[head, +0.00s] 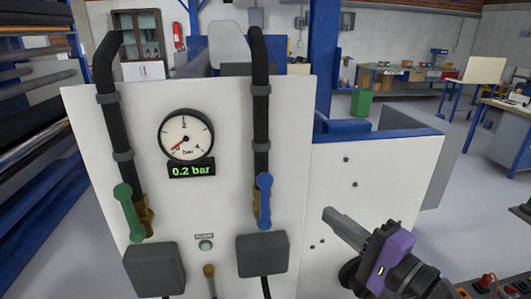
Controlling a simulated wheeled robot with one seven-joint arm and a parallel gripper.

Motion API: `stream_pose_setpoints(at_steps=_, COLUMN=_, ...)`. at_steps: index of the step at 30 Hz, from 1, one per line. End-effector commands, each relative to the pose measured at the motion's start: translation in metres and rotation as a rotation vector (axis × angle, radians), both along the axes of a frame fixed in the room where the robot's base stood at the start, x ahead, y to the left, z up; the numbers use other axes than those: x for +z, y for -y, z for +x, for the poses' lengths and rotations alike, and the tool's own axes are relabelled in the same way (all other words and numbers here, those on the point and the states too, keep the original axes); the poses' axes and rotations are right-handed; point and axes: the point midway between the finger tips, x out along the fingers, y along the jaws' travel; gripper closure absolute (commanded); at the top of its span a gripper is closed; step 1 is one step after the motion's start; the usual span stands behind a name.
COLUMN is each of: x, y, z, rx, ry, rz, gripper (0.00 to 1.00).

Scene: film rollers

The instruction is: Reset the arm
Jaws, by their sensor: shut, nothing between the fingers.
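My gripper (345,229) is at the lower right of the head view, with its grey fingers pointing up and left. The fingers are shut with nothing between them. The purple part (395,255) of my arm's end shows behind them. The gripper appears in front of the white panel's lower right part, and I see no contact with anything. The rest of the arm runs out of the bottom of the view.
The white panel (225,105) carries a gauge (186,134) reading 0.2 bar, a green lever (128,211), a blue lever (264,200), black hoses and a button (205,245). Rollers (30,130) stand at left. Open floor lies at right.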

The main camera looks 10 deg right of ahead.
Motion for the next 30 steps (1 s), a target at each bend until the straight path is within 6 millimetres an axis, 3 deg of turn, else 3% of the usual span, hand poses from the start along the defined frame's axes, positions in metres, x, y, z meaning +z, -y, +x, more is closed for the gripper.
stream_pose_setpoints(at_steps=7, x=0.027, y=0.036, z=0.007, rx=-0.193, ry=0.198, rz=-0.208, gripper=1.00)
stream_pose_setpoints(at_steps=14, x=-0.003, y=0.066, z=-0.020, rx=-0.415, ry=0.278, rz=-0.508, gripper=1.00)
stream_pose_setpoints(at_steps=20, x=-0.045, y=0.075, z=-0.065, rx=-0.535, ry=0.284, rz=-0.788, gripper=1.00)
stream_pose_setpoints(at_steps=30, x=-0.106, y=0.060, z=-0.170, rx=-0.562, ry=0.272, rz=-1.282, gripper=1.00)
